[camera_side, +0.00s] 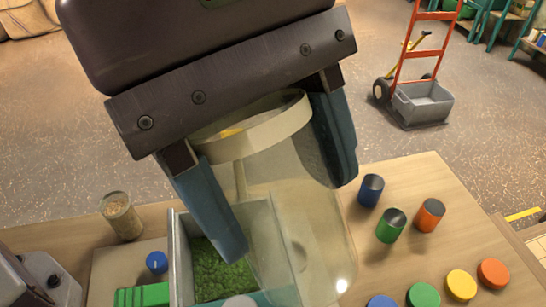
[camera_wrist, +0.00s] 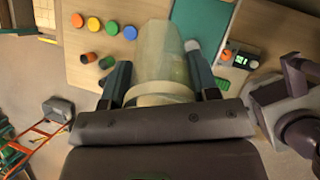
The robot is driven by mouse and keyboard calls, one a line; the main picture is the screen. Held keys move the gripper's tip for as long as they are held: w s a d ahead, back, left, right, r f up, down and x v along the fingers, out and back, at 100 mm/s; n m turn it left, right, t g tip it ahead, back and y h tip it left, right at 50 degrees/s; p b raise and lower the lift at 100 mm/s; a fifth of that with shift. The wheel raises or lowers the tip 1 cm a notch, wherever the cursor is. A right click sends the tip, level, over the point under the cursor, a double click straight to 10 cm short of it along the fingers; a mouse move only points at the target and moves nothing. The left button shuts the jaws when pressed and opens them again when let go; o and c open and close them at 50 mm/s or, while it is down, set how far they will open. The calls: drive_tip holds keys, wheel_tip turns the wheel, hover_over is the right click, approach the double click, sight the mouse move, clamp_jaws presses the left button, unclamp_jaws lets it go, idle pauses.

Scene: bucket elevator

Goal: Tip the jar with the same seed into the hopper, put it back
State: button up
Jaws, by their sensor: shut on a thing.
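A large clear jar (camera_side: 300,235) with a cream collar fills the middle of the side view, leaning, collar toward my gripper. It also shows in the wrist view (camera_wrist: 158,42). It looks mostly clear; a small yellow patch shows inside the collar, and I cannot tell if seed is in it. My gripper (camera_side: 290,217) is shut on this jar, one blue-grey finger on each side. A grey-walled box (camera_side: 181,255) holding green granular stuff (camera_side: 222,268) stands behind and left of the jar, partly hidden. I cannot tell if this box is the hopper. A small glass (camera_side: 121,216) of tan seed stands at the far left.
Short blue (camera_side: 371,190), green (camera_side: 390,225) and orange (camera_side: 429,214) cylinders stand on the wooden table right of the jar. Coloured discs, including a yellow one (camera_side: 461,284), lie nearer. A blue knob (camera_side: 157,262) is at left. A red hand truck (camera_side: 420,60) stands on the floor behind.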

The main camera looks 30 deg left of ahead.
drive_tip(key=y, duration=0.3)
drive_tip(key=shift+a+f+t, duration=0.15)
drive_tip(key=shift+f+t, duration=0.1)
drive_tip(key=shift+t, duration=0.15)
drive_tip(key=shift+w+a+f+t+y, duration=0.1)
drive_tip(key=shift+a+f+t+y, duration=0.1)
drive_tip(key=shift+y, duration=0.5)
drive_tip(key=shift+w+a+f+t+y, duration=0.1)
drive_tip(key=shift+a+t+y, duration=0.1)
drive_tip(key=shift+y, duration=0.5)
